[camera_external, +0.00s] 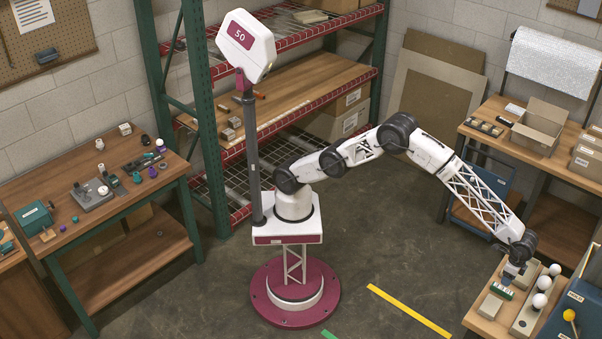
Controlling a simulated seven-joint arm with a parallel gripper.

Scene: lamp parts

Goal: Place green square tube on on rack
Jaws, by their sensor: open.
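A small green piece with pale markings, which looks like the green square tube (501,292), lies on the wooden table at the lower right. My gripper (512,272) points down just above and behind it. It is open, and its fingers are small and dark here. I cannot tell whether they touch the piece. The rack (300,97) has green posts, red beams and a wooden shelf board, and stands behind my base at the upper middle. Several grey metal blocks or tubes and orange pieces lie on its middle shelf.
A packing bench (490,130) with an open carton (541,125) stands at the right.

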